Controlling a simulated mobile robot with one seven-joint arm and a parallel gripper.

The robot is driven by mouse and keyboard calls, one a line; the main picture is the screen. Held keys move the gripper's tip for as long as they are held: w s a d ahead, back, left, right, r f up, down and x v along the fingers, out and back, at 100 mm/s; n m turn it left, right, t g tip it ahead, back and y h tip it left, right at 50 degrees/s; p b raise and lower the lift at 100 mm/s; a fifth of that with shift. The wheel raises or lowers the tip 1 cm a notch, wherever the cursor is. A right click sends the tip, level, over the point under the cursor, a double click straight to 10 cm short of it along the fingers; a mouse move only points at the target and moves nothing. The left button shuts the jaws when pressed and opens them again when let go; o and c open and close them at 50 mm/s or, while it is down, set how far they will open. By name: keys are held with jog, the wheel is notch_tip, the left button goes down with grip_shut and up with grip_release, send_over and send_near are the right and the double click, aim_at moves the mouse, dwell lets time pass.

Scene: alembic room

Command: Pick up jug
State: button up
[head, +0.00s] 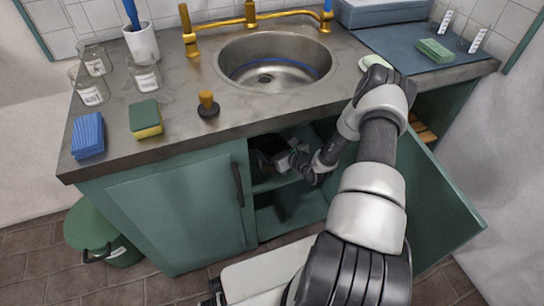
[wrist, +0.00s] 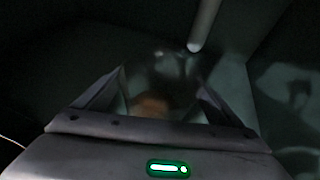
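My gripper (head: 274,153) reaches into the open cabinet under the sink and is dark and small in the head view. In the wrist view my gripper (wrist: 162,88) has its two fingers wide apart. A dim, glassy shape, seemingly the jug (wrist: 168,70), shows between and beyond the fingers, with a brownish patch low on it. It is too dark to tell whether the fingers touch it. I cannot make out the jug clearly in the head view.
A pale pipe (wrist: 205,22) comes down close beyond the gripper. The left cabinet door (head: 180,215) is closed; the right door (head: 430,205) stands open beside my arm. The counter (head: 300,112) is above, and a green bin (head: 92,232) stands at left.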

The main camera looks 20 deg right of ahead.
jog(key=c, duration=1.1)
jog(key=shift+c, duration=1)
jog(key=shift+r, duration=0.15)
